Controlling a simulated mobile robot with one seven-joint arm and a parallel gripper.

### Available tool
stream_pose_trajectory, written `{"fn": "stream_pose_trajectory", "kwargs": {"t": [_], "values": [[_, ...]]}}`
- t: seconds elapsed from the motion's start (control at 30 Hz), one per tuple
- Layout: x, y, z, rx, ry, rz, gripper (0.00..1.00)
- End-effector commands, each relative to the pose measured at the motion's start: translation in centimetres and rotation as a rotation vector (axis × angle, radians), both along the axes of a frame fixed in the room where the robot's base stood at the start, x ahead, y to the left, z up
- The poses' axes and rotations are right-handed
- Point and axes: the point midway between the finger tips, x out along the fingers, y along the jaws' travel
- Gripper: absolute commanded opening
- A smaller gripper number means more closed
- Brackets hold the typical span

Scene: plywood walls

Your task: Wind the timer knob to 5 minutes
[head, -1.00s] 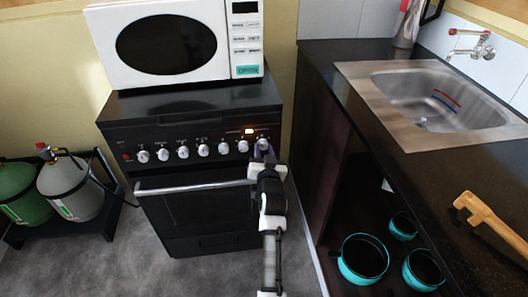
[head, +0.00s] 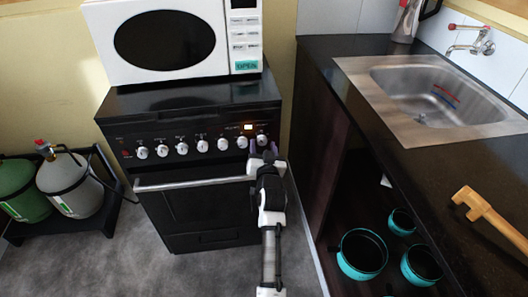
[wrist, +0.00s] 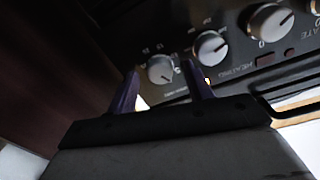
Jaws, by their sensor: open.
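The black oven (head: 205,205) has a front panel with a row of silver knobs. The timer knob appears to be the rightmost one (head: 262,140); its marks are too small to read in the head view. My gripper (head: 264,152) is open and empty just in front of and below this knob. In the wrist view, the end knob (wrist: 160,69) shows between the tips of my two purple fingers, a little beyond them. The fingers seem apart from it. Its pointer mark and scale are dim and blurred there.
The oven handle (head: 195,185) runs below. A microwave (head: 170,40) stands on top. A dark counter (head: 345,100) with a sink is at right.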

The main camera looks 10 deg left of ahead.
Motion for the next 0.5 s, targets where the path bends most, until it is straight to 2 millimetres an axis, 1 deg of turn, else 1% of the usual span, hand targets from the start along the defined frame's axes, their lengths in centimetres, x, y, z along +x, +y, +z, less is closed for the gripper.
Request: {"fn": "stream_pose_trajectory", "kwargs": {"t": [0.07, 0.17, 0.27, 0.5], "values": [[-0.4, -0.1, -0.1, 0.000, 0.000, -0.001, 0.51], [-1.6, -0.5, -0.2, 0.000, 0.000, -0.001, 0.51], [-3.5, -1.0, -0.4, 0.000, 0.001, -0.002, 0.51], [-8.8, -2.5, -0.4, 0.001, 0.002, -0.002, 0.51]]}}
